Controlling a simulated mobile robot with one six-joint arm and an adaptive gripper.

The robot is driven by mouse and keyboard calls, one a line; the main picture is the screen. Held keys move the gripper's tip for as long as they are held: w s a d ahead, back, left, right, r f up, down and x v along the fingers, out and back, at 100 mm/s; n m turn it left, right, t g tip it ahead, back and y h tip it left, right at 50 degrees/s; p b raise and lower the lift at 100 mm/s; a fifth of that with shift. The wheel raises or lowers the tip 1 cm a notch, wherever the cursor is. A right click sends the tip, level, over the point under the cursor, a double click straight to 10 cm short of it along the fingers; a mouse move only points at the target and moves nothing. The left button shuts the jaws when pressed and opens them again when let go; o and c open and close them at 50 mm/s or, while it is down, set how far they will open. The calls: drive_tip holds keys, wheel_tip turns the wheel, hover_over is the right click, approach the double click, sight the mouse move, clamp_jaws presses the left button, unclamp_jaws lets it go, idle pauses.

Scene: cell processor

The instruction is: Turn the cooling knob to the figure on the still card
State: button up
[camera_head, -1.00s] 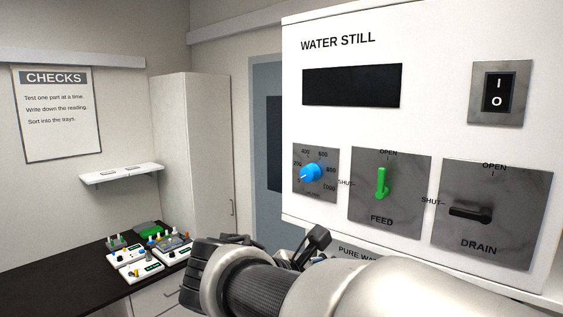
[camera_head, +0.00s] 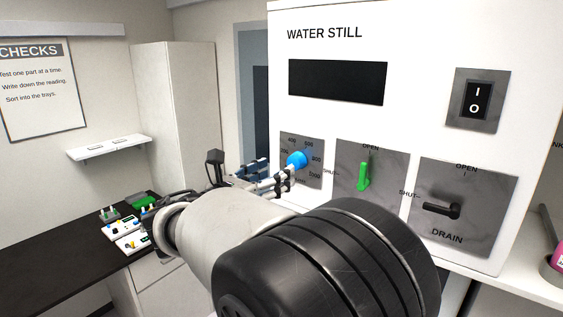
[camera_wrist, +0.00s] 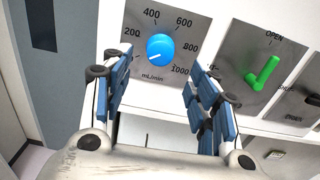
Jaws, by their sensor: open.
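The blue cooling knob (camera_head: 297,159) sits on a grey dial plate on the white water still (camera_head: 420,40). In the wrist view the knob (camera_wrist: 160,49) is round, with a white pointer mark toward the lower left, below the 200. Its dial reads 200 to 1000 mL/min. My gripper (camera_head: 272,178) is just in front of the knob. In the wrist view its blue-padded fingers (camera_wrist: 160,82) are open, one on each side below the knob, apart from it. I cannot make out a still card in these views.
The green feed lever (camera_head: 364,172) points down, right of the dial. The black drain lever (camera_head: 440,209) lies sideways further right. A power switch (camera_head: 477,99) is above. A dark bench (camera_head: 60,262) with small devices is at the left, below a CHECKS notice (camera_head: 42,95).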

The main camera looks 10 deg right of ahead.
sight(296, 162)
drive_tip(key=p+x, duration=0.1)
drive_tip(key=x, duration=0.6)
drive_tip(key=shift+w+d+f, duration=0.1)
drive_tip(key=shift+w, duration=0.05)
drive_tip(key=shift+c, duration=0.4)
drive_tip(key=c, duration=1)
drive_tip(key=shift+m+b, duration=0.3)
drive_tip(key=shift+b, duration=0.05)
